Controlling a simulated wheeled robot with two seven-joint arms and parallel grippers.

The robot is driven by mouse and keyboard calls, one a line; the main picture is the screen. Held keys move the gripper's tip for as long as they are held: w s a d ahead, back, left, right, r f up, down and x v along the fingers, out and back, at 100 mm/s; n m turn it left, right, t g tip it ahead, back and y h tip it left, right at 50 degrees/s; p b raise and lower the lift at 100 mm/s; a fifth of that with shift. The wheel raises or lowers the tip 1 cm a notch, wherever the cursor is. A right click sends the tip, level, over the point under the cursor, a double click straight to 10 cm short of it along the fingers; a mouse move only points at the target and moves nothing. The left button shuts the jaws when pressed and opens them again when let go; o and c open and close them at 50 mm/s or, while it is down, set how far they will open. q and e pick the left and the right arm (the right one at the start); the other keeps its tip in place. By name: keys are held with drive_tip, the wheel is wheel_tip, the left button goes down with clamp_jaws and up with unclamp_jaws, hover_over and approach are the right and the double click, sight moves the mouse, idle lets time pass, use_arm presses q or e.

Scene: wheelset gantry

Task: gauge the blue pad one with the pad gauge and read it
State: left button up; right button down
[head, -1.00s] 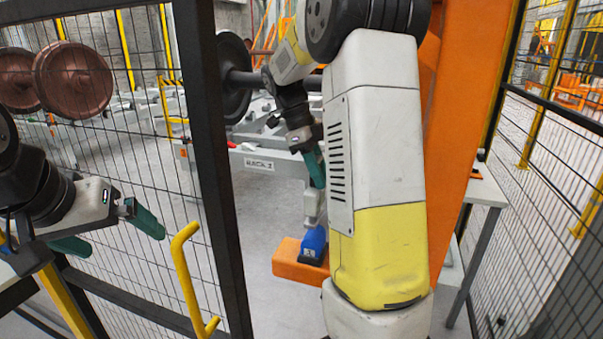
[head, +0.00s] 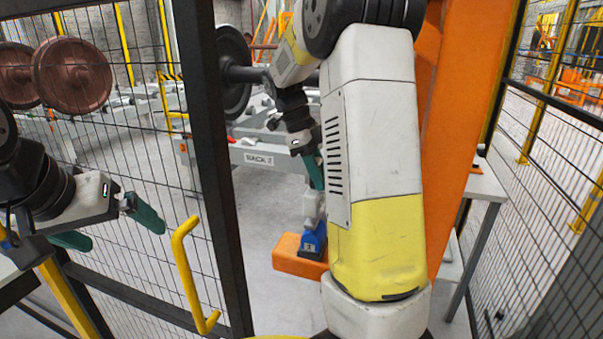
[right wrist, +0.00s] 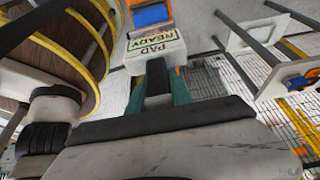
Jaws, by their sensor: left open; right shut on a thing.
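The blue pad (head: 312,243) sits on the end of an orange beam (head: 290,256) in the head view; it also shows at the top of the right wrist view (right wrist: 152,15). My right gripper (head: 316,174) is shut on the light grey pad gauge (head: 312,207), holding it upright. The gauge's lower end meets the pad's top in the picture; I cannot tell whether they touch. In the right wrist view the gauge's display (right wrist: 156,45) reads "PAD READY", with no number visible. My left gripper (head: 108,227) is open and empty, away at the left.
A dark fence post (head: 212,170) and a yellow handle (head: 186,275) stand between my two grippers. An orange column (head: 462,130) rises behind my right arm. A grey rack labelled "RACK 2" (head: 258,159) stands behind. A small table (head: 485,185) is at the right.

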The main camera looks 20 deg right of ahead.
sight(320, 162)
drive_tip(key=shift+f, duration=1.05)
drive_tip(key=shift+r, duration=0.15)
idle(0.7)
drive_tip(key=shift+r, duration=4.4)
